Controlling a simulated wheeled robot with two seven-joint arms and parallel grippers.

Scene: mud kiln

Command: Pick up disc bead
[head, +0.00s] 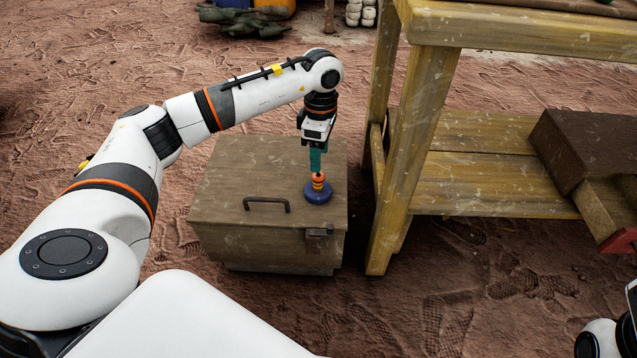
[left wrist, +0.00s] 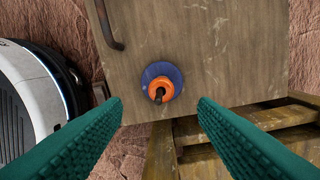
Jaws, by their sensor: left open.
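A small stack stands on the wooden chest lid: a wide blue disc (head: 318,193) at the bottom, with smaller orange rings (head: 318,183) on it and a dark peg tip at the centre. I cannot tell which piece is the disc bead. In the left wrist view the blue disc (left wrist: 177,74) surrounds the orange ring (left wrist: 161,84). My left gripper (head: 317,168) points down just above the stack. Its green fingers (left wrist: 159,102) are spread apart, with nothing held between them. My right gripper is not in view.
The wooden chest (head: 225,185) has a dark lid handle (head: 266,203) left of the stack. A wooden workbench (head: 420,135) stands close on the right, with a brown box (head: 580,145) on its lower shelf. Reddish footprinted ground (head: 460,300) lies open in front.

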